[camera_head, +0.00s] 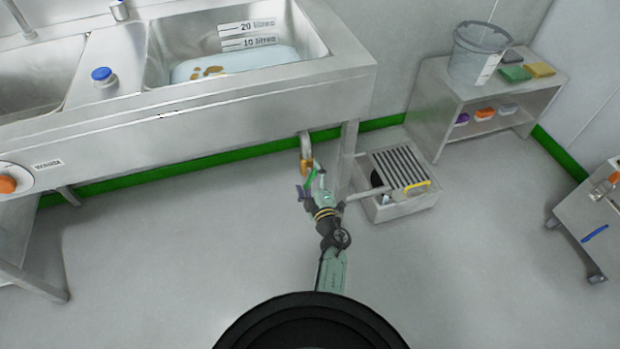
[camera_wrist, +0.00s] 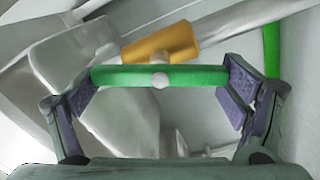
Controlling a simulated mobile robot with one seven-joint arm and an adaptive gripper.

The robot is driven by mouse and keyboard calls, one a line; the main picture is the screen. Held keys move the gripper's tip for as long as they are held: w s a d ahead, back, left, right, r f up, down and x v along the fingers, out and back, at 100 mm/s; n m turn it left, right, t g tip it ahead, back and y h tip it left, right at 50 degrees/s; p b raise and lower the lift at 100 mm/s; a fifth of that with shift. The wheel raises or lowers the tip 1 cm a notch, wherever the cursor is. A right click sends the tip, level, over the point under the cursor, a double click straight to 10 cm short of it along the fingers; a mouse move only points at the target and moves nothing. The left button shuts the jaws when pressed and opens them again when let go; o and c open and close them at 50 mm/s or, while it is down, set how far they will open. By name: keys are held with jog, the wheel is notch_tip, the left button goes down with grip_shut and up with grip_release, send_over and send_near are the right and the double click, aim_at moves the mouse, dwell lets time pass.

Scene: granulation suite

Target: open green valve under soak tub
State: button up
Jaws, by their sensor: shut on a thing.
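The green valve handle (camera_wrist: 160,75) lies crosswise between the fingers of my gripper (camera_wrist: 160,92) in the wrist view, with a finger pad at each end. My gripper is shut on it. A pale round knob sits at the handle's middle, and a brass valve body (camera_wrist: 160,42) is just behind it. In the head view, the green handle (camera_head: 311,177) shows at the tip of my gripper (camera_head: 313,190), below the brass fitting (camera_head: 306,163) under the soak tub (camera_head: 235,80). The tub holds shallow liquid with brown pieces. The pipe's lower end is partly hidden.
A floor drain box (camera_head: 405,207) with a slatted grate and yellow handle stands right of my gripper, close to the tub's leg (camera_head: 347,150). A steel shelf (camera_head: 490,90) with a clear bucket (camera_head: 477,55) is at the right. Floor left of my arm is clear.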

jog(key=n, duration=0.2)
jog(key=n+b, duration=0.1)
jog(key=n, duration=0.1)
jog(key=shift+f+n, duration=0.2)
jog(key=shift+n, duration=0.1)
jog(key=shift+b, duration=0.3)
jog(key=o, duration=0.9)
jog(key=shift+s, duration=0.1)
jog(key=v, duration=1.2)
jog(key=shift+r, duration=0.1)
